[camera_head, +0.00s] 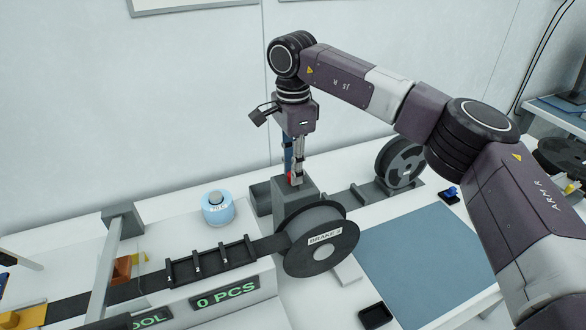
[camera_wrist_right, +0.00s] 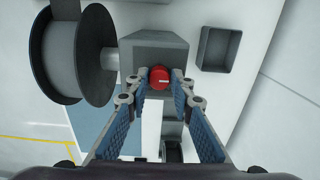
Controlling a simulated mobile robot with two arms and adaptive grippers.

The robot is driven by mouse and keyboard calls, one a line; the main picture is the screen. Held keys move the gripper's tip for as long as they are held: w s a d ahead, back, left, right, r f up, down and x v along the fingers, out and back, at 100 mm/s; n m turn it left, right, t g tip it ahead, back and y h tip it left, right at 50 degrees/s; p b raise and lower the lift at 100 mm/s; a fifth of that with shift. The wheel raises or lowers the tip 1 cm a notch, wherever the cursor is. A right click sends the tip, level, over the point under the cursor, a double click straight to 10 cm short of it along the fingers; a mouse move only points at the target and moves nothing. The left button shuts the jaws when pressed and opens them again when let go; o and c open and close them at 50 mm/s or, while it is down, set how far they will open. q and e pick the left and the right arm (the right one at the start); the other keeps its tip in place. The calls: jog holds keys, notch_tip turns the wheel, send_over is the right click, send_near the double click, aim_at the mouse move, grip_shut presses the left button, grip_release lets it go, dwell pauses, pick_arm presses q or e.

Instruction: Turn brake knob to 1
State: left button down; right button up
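The red brake knob (camera_wrist_right: 160,76) sits on top of a grey block (camera_wrist_right: 152,48) in the right wrist view, with a short pale mark on its face. In the head view, a bit of the red knob (camera_head: 291,178) shows on the grey block (camera_head: 296,198) behind the reel. My right gripper (camera_wrist_right: 160,79) points down at the knob, one fingertip on either side. It looks open, with slim gaps beside the knob. The reel (camera_head: 321,241) in front carries a label that seems to read "BRAKE 3". My left gripper is not in view.
A blue-and-white tape roll (camera_head: 217,210) stands on the white housing left of the block. A grey open bin (camera_wrist_right: 216,47) is close beside the block. Another reel (camera_head: 400,162) stands behind to the right. The blue mat (camera_head: 418,258) is clear.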

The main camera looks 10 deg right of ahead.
jog(key=o, duration=0.3)
jog(key=shift+o, duration=0.2)
notch_tip(320, 180, up, 12)
dwell(0.4)
